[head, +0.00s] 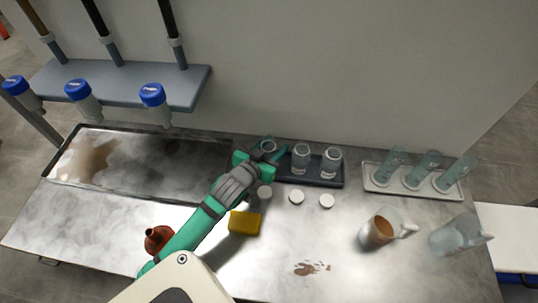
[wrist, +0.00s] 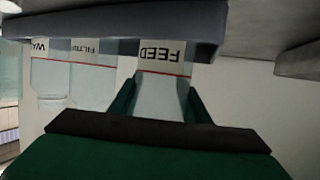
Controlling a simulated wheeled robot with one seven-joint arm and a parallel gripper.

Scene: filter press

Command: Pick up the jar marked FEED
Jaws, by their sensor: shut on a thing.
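My gripper (head: 274,148) is shut on the FEED jar (head: 268,146), the leftmost of three clear open jars in the dark tray (head: 318,182). In the wrist view, which is upside down, the FEED jar (wrist: 161,92) stands between my green fingers (wrist: 160,105), its white label and red line showing. Its lower end is hidden by the tray's rim (wrist: 110,25), so I cannot tell whether it is lifted. The two other jars are the FILT... jar (wrist: 92,75), its label partly cut off, and the WA... jar (wrist: 48,75).
White lids (head: 297,196) lie in front of the tray. A rack of glass tubes (head: 413,183), a jug with brown liquid (head: 380,230) and a clear jug (head: 458,238) stand right.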

